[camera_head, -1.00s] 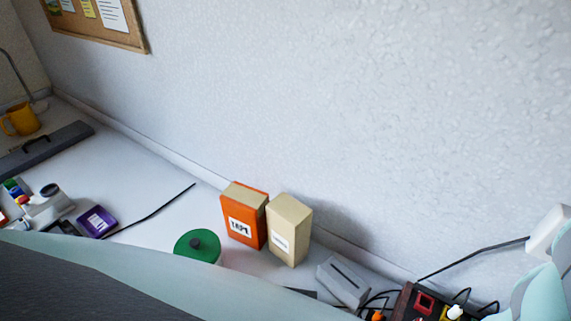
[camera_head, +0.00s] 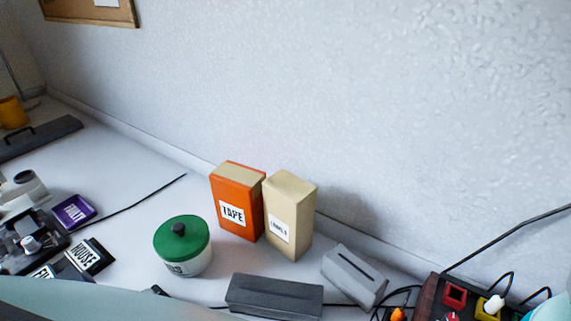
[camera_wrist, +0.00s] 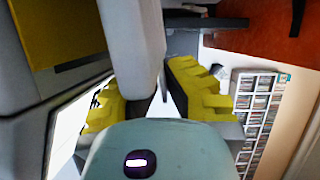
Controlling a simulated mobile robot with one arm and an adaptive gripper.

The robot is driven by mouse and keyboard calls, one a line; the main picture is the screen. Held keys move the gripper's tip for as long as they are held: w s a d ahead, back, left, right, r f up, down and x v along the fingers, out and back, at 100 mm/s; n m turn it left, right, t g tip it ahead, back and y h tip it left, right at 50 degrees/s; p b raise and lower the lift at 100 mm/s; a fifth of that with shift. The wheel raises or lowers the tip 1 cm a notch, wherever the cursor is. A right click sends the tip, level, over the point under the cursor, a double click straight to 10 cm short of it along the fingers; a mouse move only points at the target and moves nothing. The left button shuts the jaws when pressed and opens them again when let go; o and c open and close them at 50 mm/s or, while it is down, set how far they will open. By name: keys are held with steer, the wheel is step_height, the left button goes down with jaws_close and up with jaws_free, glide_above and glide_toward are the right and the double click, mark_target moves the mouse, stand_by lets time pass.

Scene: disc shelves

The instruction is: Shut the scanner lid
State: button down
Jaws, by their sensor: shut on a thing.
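My gripper (camera_wrist: 160,98) shows in the wrist view, with yellow pads on both sides. A pale grey slab-like part (camera_wrist: 133,45) stands between the pads, and the gripper is shut on it. I cannot tell for sure whether this part belongs to the scanner lid. My own wrist housing hides the lower middle of that view. No scanner lid can be clearly made out in the head view. A dark grey flat unit with a handle (camera_head: 38,139) lies at the far left of the desk there; I cannot tell whether it is the scanner.
An orange tape box (camera_head: 237,201), a cream box (camera_head: 289,216) and a green-lidded tin (camera_head: 183,245) stand on the desk. A dark grey box (camera_head: 274,296) and a light grey slotted box (camera_head: 354,275) are near. Cables run right. A disc shelf (camera_wrist: 255,125) shows in the wrist view.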

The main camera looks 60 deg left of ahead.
stand_by(0.3)
steer(key=c, duration=1.2)
jaws_free()
steer(key=shift+r, duration=0.1)
